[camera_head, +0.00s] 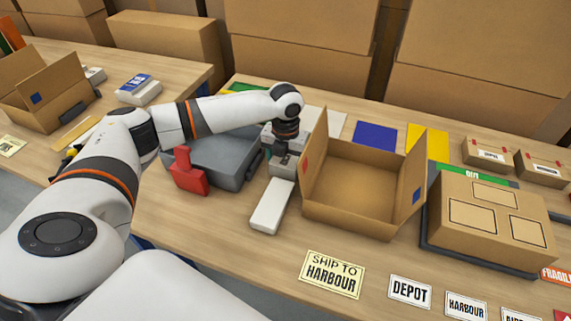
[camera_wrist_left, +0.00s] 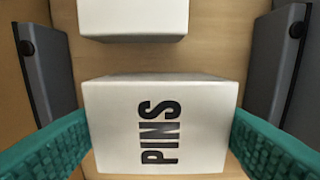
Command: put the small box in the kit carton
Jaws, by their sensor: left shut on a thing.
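The small white box (camera_wrist_left: 160,125), marked PINS, sits between the teal fingertips of my left gripper in the left wrist view, with a finger against each side. In the head view my left gripper (camera_head: 283,160) points down just left of the open kit carton (camera_head: 350,222), and the arm partly hides what it holds. The carton is brown, with its flaps standing up and its visible floor bare. A second white box (camera_head: 271,207) lies on the table in front of the gripper. My right gripper is not in view.
A grey case (camera_head: 215,160) and a red object (camera_head: 187,172) stand left of the gripper. A closed carton (camera_head: 490,222) is to the right of the open one. Signs such as SHIP TO HARBOUR (camera_head: 332,274) lie along the front. Two small cartons (camera_head: 487,154) stand at the back right.

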